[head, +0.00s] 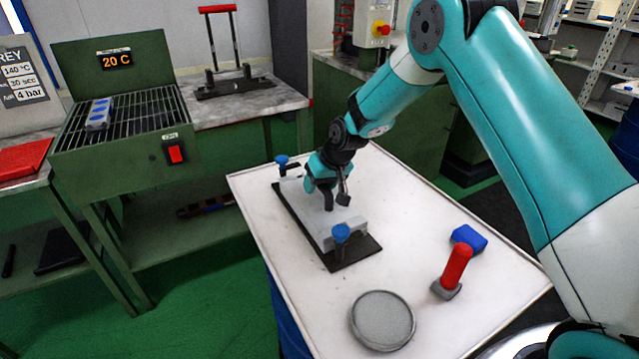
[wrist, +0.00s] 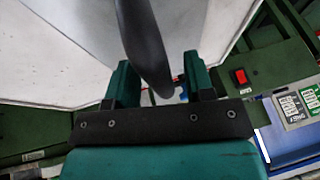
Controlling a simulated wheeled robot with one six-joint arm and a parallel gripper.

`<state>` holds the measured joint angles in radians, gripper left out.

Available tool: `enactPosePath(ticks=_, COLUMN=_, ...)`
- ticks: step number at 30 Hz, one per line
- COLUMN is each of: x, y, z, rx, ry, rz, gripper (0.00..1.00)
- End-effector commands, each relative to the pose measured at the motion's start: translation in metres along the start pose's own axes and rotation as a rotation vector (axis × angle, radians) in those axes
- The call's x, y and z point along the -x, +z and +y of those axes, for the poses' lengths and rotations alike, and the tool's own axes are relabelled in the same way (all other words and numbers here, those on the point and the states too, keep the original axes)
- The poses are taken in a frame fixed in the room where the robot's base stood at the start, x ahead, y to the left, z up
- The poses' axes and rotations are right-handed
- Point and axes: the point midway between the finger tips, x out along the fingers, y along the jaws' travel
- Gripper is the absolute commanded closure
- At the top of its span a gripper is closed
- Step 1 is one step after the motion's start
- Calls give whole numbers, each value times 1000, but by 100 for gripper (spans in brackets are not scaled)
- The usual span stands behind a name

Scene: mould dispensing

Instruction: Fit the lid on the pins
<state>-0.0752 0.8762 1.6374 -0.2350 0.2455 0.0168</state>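A long pale grey mould block (head: 345,229) lies on a black base plate (head: 356,252) on the white table. A blue-topped pin or knob stands at its near end (head: 341,233) and another at its far end (head: 282,160). I cannot tell a separate lid from the block. My gripper (head: 334,203) points down over the middle of the block, its fingers close to the top. In the wrist view its two fingers (wrist: 156,82) are apart, with a dark curved bar (wrist: 147,45) between them. Gaps show on both sides of the bar. Any contact below the fingertips is hidden.
A round grey dish (head: 382,320), a red-handled tool (head: 455,268) and a blue block (head: 468,237) stand on the table's near right part. A green heater (head: 125,118) reading 20 C stands at the left. The table's near left is clear.

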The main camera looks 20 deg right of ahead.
Motion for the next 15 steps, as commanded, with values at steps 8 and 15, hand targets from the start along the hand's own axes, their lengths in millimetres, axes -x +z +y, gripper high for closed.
enactPosePath(ticks=8, x=2, y=-1, z=0, rx=0, ry=0, rz=0, gripper=52)
enactPosePath(ticks=15, x=34, y=-2, z=0, rx=-1, ry=1, rz=4, gripper=52)
